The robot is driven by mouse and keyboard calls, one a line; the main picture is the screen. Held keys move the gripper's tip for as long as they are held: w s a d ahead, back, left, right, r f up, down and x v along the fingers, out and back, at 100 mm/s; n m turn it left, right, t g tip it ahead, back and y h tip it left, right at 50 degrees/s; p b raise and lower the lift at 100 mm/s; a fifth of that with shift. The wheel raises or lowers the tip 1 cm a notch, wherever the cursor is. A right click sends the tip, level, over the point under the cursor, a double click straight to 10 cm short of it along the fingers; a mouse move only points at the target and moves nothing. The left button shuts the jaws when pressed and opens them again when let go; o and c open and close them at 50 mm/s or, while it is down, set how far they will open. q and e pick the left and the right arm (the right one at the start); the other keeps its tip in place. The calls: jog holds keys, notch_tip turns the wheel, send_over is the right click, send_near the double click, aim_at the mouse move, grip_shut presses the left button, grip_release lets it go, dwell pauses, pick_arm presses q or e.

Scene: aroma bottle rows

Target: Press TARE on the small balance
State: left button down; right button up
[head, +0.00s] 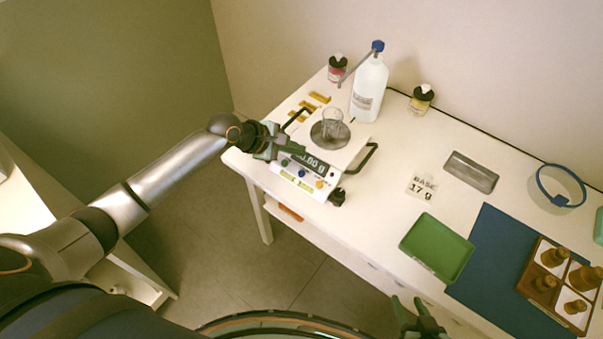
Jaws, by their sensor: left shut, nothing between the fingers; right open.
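The small balance (303,184) stands at the left end of the white table, its front panel with a display and coloured buttons facing me. A glass beaker (332,123) stands on its round pan (323,141). The display (311,162) is partly covered by my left gripper and reads something ending in ".00 g". My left gripper (301,149) is shut and empty, over the left upper part of the panel; I cannot tell whether it touches. A blue button and a yellow button (320,184) show; the TARE label is too small to read. My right gripper (419,311) is open at the bottom edge.
A white bottle (370,88) and small jars (420,100) stand behind the balance. A card marked "BASE 17 g" (422,187), a metal tray (471,172), a green tray (437,249), a blue mat (500,262) and a wooden rack of brown bottles (527,286) lie to the right.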

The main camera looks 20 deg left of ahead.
pick_arm(q)
jog(key=b, duration=0.5)
send_over(302, 173)
jog(key=a, duration=0.1)
jog(key=f, duration=0.4)
jog(key=shift+s+a+f, duration=0.1)
jog(key=shift+s+f, duration=0.1)
jog(key=shift+s, duration=0.1)
jog(key=shift+f, duration=0.85)
pick_arm(e)
notch_tip(302, 173, down, 6)
pick_arm(q)
jog(key=shift+f, duration=0.15)
jog(key=shift+f+p, duration=0.3)
jog(key=shift+p, duration=0.05)
pick_arm(e)
jog(key=shift+r, duration=0.2)
pick_arm(q)
jog(key=shift+f, duration=0.45)
dwell(0.4)
pick_arm(e)
jog(key=shift+r, duration=0.1)
pick_arm(q)
jog(key=shift+r+p, duration=0.8)
jog(key=shift+p, duration=0.4)
pick_arm(e)
jog(key=shift+r, duration=1.1)
